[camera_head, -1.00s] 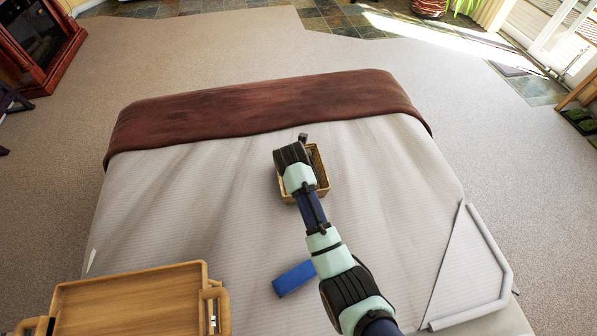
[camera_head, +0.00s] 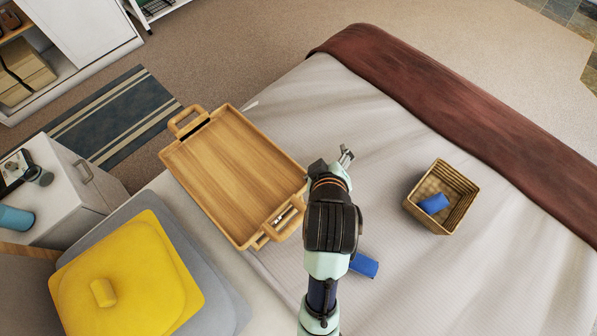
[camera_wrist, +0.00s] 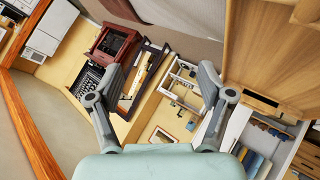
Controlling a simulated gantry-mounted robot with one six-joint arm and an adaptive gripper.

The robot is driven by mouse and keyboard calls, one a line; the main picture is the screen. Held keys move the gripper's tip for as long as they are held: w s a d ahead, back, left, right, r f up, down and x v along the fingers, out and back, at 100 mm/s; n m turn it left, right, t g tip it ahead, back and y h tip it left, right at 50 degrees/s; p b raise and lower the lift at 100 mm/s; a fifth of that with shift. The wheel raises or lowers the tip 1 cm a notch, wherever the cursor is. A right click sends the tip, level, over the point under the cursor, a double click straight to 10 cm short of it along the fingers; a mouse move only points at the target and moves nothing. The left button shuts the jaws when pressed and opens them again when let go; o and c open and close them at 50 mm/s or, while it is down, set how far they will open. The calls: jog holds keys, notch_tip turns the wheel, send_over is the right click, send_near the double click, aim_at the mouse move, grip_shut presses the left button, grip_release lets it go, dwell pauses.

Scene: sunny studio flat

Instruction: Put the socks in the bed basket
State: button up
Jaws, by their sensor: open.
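The wicker basket (camera_head: 425,219) stands on the bed in the head view, right of my arm. One blue rolled sock bundle (camera_head: 434,203) lies inside it. A second blue bundle (camera_head: 366,265) lies on the bed just right of my forearm, its left end partly hidden by the arm. My gripper (camera_head: 345,155) is over the bed between the wooden tray and the basket, apart from both bundles. In the wrist view my gripper (camera_wrist: 161,70) has its fingers wide apart with nothing between them; no socks show there.
A wooden handled tray (camera_head: 225,170) lies left of my gripper, close to it. A yellow cushion (camera_head: 125,275) on a grey one sits at lower left. A white nightstand (camera_head: 75,190) stands beyond the bed edge. Bare bedspread (camera_head: 390,130) surrounds the basket.

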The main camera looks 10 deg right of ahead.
jog(key=s+a+r+m+t+y, duration=0.1)
jog(key=s+a+r+m, duration=0.1)
jog(key=a, duration=0.3)
jog(key=s+a+r+m+t+y, duration=0.1)
jog(key=s+a+r+m, duration=0.2)
jog(key=a+r, duration=0.2)
jog(key=shift+s+a+m+t+y, duration=0.25)
jog(key=shift+m+t+y, duration=0.05)
jog(key=shift+t, duration=0.1)
dwell(0.8)
